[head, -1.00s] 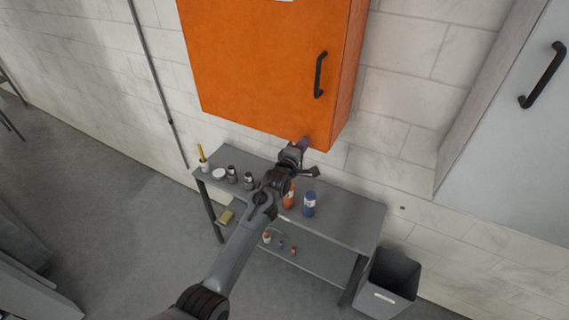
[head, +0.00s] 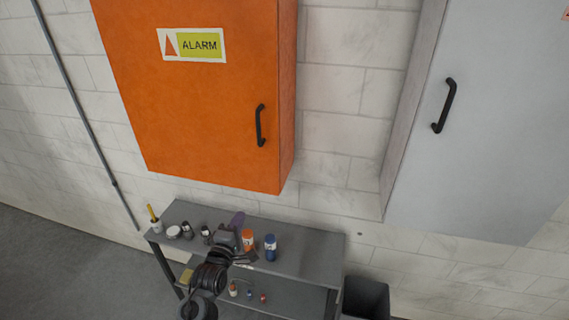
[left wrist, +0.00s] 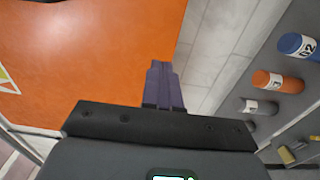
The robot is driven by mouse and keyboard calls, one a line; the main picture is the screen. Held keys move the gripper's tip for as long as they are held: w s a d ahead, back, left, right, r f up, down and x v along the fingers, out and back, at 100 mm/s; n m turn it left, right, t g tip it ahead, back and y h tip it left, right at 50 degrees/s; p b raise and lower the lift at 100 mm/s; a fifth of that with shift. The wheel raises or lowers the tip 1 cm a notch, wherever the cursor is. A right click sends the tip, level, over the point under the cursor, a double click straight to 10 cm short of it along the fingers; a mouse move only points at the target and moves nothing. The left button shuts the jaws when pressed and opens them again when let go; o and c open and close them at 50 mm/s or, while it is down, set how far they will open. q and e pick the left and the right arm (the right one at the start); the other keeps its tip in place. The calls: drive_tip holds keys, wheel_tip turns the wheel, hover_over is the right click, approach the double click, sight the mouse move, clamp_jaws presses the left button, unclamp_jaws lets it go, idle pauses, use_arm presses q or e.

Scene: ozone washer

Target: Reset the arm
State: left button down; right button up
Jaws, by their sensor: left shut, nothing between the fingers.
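My left arm comes up from the bottom of the head view. Its gripper (head: 237,222) is over the grey shelf table (head: 310,258), in front of the wall. In the left wrist view the purple fingers (left wrist: 163,86) are together with nothing between them. They point toward the lower part of the orange cabinet (head: 200,110), which also fills the upper left of the left wrist view (left wrist: 100,50). My right gripper is in neither view.
An orange bottle (head: 248,241) and a blue bottle (head: 270,247) stand on the table close to my gripper. Several small containers stand to the left. A dark bin (head: 366,298) is at the right end. A grey cabinet (head: 490,120) hangs on the right.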

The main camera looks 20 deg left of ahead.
use_arm(q)
drive_tip(key=s+d+f+m+g+h, duration=0.1)
drive_tip(key=s+f+m+g, duration=0.15)
drive_tip(key=s+f, duration=0.95)
drive_tip(key=s+d+f+m+g+h, duration=0.15)
drive_tip(key=s+d+m+g, duration=0.3)
drive_tip(key=s, duration=0.45)
drive_tip(key=s+d+f+m+g, duration=0.3)
drive_tip(key=s+m, duration=0.2)
drive_tip(key=s, duration=0.5)
drive_tip(key=s+r+m+g, duration=0.3)
drive_tip(key=s+m+g, duration=0.1)
drive_tip(key=s+m, duration=0.4)
wheel_tip(320, 180, up, 17)
drive_tip(key=m+p, duration=0.1)
drive_tip(key=p, duration=1.6)
drive_tip(key=shift+s+d+y, duration=0.15)
drive_tip(key=shift+d+y, duration=0.2)
